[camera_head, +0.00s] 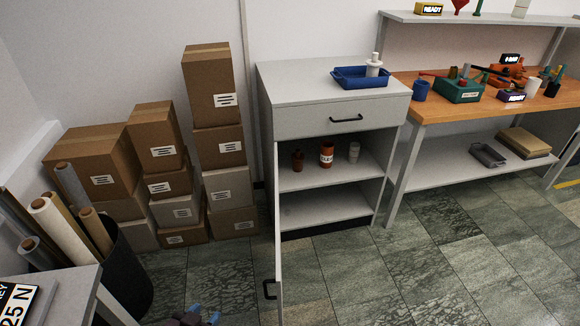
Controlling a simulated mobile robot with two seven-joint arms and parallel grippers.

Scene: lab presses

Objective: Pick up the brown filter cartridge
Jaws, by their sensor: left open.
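A small dark brown cartridge-like item (297,160) stands upright on the upper shelf of the open grey cabinet (330,87), at the left. An orange-brown labelled bottle (326,155) stands to its right, and a whitish cartridge-like item (354,152) stands right of that. My left gripper (201,317) shows only in part at the bottom edge, blue and dark. It is open, well below and left of the brown item and apart from it. My right gripper is not in view.
The cabinet door (278,235) stands open, seen nearly edge-on, its handle (269,289) facing left. A blue tray (361,77) with a white item is on top. Stacked boxes (209,88) and a roll bin (128,275) are left; a workbench (500,106) is right. Floor before the cabinet is clear.

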